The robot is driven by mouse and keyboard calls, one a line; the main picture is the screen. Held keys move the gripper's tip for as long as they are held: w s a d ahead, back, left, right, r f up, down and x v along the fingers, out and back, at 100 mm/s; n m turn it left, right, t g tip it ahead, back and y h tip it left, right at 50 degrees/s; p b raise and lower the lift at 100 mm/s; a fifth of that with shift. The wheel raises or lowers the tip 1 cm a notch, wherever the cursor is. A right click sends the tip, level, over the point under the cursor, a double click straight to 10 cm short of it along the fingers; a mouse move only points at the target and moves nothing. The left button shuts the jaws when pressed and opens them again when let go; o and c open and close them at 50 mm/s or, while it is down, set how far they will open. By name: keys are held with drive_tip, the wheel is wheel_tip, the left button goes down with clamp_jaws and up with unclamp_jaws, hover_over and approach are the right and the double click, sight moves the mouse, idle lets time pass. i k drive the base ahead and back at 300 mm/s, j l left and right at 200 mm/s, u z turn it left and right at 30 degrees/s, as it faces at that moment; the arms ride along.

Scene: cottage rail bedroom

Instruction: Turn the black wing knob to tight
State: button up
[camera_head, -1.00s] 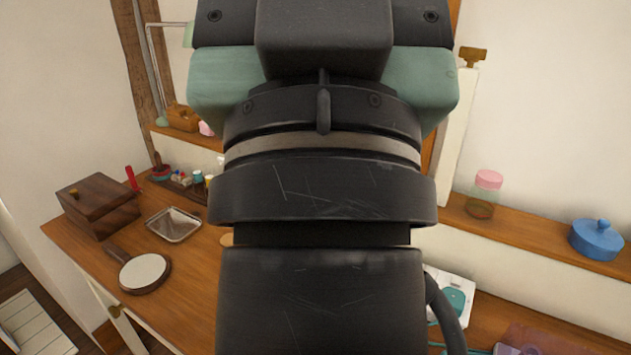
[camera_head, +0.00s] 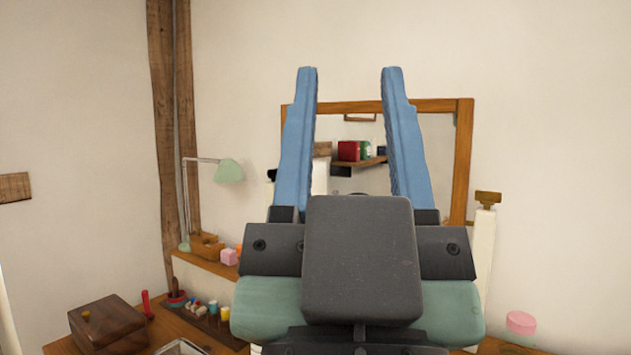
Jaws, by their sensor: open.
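My gripper (camera_head: 350,72) is in the middle of the view, its two blue fingers pointing up and spread apart, with nothing between them. Behind the fingers stands a wood-framed mirror (camera_head: 455,190). A small black piece (camera_head: 272,174) shows just left of the left finger, beside the mirror; it looks like the black wing knob, but it is partly hidden and its turn cannot be told. A brown wing-shaped knob (camera_head: 488,197) sits on top of the white post (camera_head: 485,245) at the mirror's right. My gripper appears in front of the mirror, apart from both knobs.
A green desk lamp (camera_head: 229,171) stands at the left by a wooden beam. A shelf (camera_head: 205,264) holds a wooden box and pink items. Below are a dark wooden box (camera_head: 108,322) and several small bottles. A pink-lidded jar (camera_head: 520,323) is at the lower right.

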sight(271, 174)
drive_tip(key=i+j+u, duration=0.15)
drive_tip(key=i+j, duration=1.25)
